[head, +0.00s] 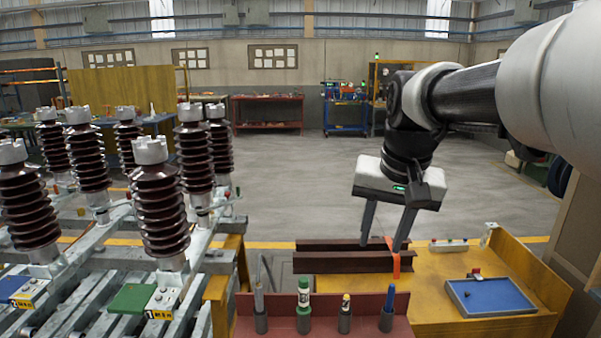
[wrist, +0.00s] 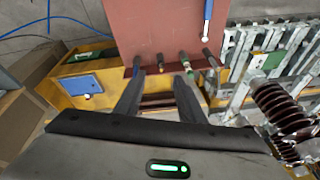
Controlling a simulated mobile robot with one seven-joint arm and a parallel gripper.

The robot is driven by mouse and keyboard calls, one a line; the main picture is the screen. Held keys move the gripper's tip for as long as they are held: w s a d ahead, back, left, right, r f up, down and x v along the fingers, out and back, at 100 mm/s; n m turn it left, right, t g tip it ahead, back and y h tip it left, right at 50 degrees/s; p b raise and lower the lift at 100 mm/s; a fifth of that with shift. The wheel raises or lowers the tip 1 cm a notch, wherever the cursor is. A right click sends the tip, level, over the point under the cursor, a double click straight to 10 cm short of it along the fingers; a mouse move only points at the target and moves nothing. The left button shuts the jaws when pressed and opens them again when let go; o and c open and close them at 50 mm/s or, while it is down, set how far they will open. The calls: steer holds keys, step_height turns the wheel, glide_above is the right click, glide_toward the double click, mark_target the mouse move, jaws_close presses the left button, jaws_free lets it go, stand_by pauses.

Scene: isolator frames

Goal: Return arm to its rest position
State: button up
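My gripper (head: 382,245) hangs pointing down at the end of my arm, over the brown steel beams (head: 340,262) on the yellow bench. Its two fingers are spread apart with nothing held between them. An orange strip (head: 394,262) shows at the beams just below the right finger; whether it touches the finger I cannot tell. In the wrist view the fingers (wrist: 158,76) are also apart, with the beams partly hidden behind them.
A red-brown rack (head: 280,325) holding several upright tools stands in front. A blue tray (head: 492,296) lies on the yellow bench (head: 430,300) at right. Tall ribbed brown insulators (head: 160,210) stand on a metal frame at left. The floor behind is open.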

steer(key=s+f+n+t, duration=0.1)
steer(key=s+f, duration=0.1)
steer(key=s, duration=0.6)
steer(key=s+f+n+t+p, duration=0.1)
steer(key=s+f+n, duration=0.1)
steer(key=s, duration=0.7)
steer(key=shift+f, duration=0.35)
steer(key=shift+a, duration=0.1)
steer(key=shift+c, duration=0.6)
